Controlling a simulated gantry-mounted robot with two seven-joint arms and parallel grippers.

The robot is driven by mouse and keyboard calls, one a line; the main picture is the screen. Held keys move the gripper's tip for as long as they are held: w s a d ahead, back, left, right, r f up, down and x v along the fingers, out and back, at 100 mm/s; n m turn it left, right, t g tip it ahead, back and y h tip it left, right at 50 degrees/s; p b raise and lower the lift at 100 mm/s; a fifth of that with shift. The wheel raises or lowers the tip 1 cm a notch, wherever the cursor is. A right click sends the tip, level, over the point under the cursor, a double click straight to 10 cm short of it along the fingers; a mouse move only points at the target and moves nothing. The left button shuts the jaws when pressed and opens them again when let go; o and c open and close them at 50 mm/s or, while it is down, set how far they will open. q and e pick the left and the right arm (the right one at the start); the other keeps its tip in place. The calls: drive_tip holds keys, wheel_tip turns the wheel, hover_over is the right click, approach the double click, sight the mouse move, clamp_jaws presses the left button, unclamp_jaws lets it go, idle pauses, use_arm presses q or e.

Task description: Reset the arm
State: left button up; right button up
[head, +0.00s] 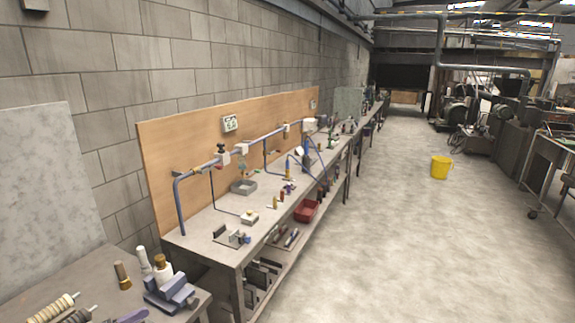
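Neither of my grippers nor either arm shows in the head view. I cannot see whether the grippers are open or shut, or whether they hold anything. No mesh tube can be made out in this view.
A long workbench (205,228) with small tools runs along the block wall. A nearer bench (60,286) at lower left carries a blue-grey vise (170,292) and bottles. A red bin (306,211) sits under the long bench. A yellow bucket (440,167) stands on the open floor (400,240).

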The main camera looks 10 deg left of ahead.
use_arm(q)
drive_tip(key=w+d+f+n+h, duration=0.1)
drive_tip(key=w+d+f, duration=0.1)
drive_tip(key=d, duration=0.4)
drive_tip(key=s+d+f+m+g+y, duration=0.1)
drive_tip(key=s+d+f+y, duration=0.1)
drive_tip(key=s+f+y, duration=0.3)
drive_tip(key=s+d+f+m+g+y, duration=0.1)
drive_tip(key=d+f+y, duration=0.1)
drive_tip(key=f+y, duration=0.35)
drive_tip(key=s+d+n+g+y, duration=0.2)
drive_tip(key=s+g+y, duration=0.15)
drive_tip(key=s, duration=0.95)
drive_tip(key=s+d+n+g+y, duration=0.15)
drive_tip(key=s+g, duration=0.35)
drive_tip(key=s, duration=0.8)
drive_tip(key=d+n+h, duration=0.3)
drive_tip(key=d, duration=0.6)
wheel_tip(320, 180, up, 30)
drive_tip(key=p, duration=3)
drive_tip(key=shift+s+f+p, duration=0.15)
drive_tip(key=shift+s+p, duration=0.05)
drive_tip(key=shift+p, duration=0.2)
use_arm(e)
wheel_tip(320, 180, up, 31)
drive_tip(key=w+a, duration=0.1)
drive_tip(key=shift+w, duration=0.3)
